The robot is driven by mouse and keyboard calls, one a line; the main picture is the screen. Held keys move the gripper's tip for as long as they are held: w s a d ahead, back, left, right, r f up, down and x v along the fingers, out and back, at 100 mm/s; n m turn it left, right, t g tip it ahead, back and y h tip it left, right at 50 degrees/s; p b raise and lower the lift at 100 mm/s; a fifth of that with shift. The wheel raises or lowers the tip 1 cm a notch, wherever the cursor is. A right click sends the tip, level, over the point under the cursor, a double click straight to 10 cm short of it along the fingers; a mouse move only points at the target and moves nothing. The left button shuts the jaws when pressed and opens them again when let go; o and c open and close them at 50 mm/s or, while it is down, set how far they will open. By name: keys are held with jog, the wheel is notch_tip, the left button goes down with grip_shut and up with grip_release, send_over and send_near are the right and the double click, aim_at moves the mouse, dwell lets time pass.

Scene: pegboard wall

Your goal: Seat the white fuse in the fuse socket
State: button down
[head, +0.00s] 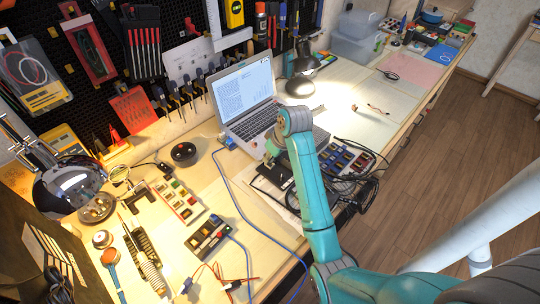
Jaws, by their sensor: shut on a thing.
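My gripper (272,158) hangs at the end of my teal arm, in front of the laptop and above the bench. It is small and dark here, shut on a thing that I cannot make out. I cannot pick out the white fuse. I cannot tell for sure which part is the fuse socket. A dark block with coloured pieces (208,238) lies at the front of the bench, left of my gripper. A pale tray with coloured pieces (178,200) lies behind it to the left. A dark case of coloured parts (345,160) stands right of my arm.
A laptop (248,98) stands open behind my gripper. Black cables (358,192) lie right of my arm, and a blue cable (238,205) crosses the bench. A lamp (305,62) stands behind. The tool pegboard (95,50) rises at the back left. Bench further right is fairly clear.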

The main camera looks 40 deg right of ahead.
jog(key=shift+f, duration=0.75)
jog(key=c, duration=1.1)
grip_release()
jog(key=shift+o, duration=0.2)
